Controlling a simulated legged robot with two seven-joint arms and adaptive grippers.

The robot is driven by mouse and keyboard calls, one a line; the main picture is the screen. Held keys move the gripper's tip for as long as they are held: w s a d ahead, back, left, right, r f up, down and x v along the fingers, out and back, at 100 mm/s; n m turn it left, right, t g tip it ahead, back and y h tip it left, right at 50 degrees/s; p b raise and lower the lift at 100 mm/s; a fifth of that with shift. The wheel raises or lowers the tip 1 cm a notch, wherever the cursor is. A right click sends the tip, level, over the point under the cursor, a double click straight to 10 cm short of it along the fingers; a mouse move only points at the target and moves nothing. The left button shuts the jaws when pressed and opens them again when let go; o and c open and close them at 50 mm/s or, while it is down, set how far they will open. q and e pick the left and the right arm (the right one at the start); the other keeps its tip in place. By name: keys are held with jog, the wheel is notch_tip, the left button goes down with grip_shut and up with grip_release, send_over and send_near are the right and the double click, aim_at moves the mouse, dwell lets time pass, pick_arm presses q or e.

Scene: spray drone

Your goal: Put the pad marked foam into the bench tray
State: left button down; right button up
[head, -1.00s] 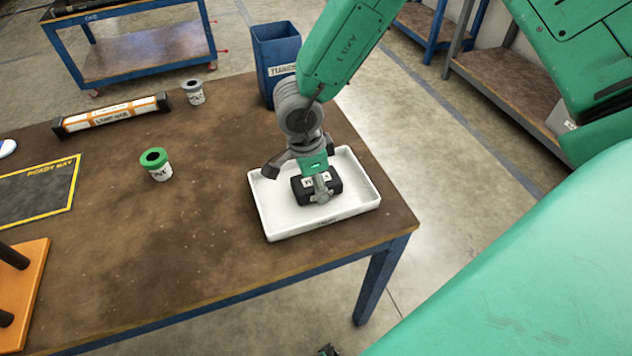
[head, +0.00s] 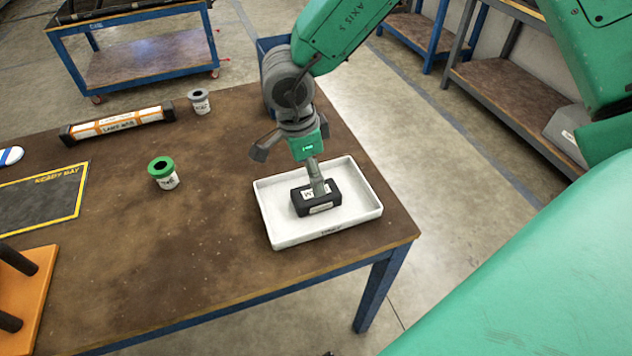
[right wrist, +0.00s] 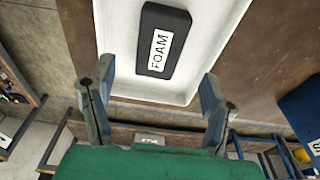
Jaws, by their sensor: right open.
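The black pad (head: 331,201) lies in the white bench tray (head: 276,224). In the right wrist view the pad (right wrist: 153,62) shows a white label reading FOAM, and it lies flat on the floor of the tray (right wrist: 118,45), clear of the walls. My right gripper (head: 291,165) is above the tray with its fingers spread wide. One finger overlaps the pad in the head view. In the right wrist view my right gripper (right wrist: 155,95) is open and empty, with the pad beyond its fingertips. My left gripper is not in view.
A blue bin (head: 266,50) stands behind my right arm. A green-rimmed cup (head: 165,175), a grey-rimmed cup (head: 200,102), an orange-and-white labelled bar (head: 118,123), a dark mat (head: 40,203) and an orange stand (head: 32,290) are on the brown table (head: 190,265). The table's middle is clear.

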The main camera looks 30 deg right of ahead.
aim_at(310, 193)
notch_tip(310, 193, up, 4)
jog(key=shift+f, duration=0.1)
dwell(0.4)
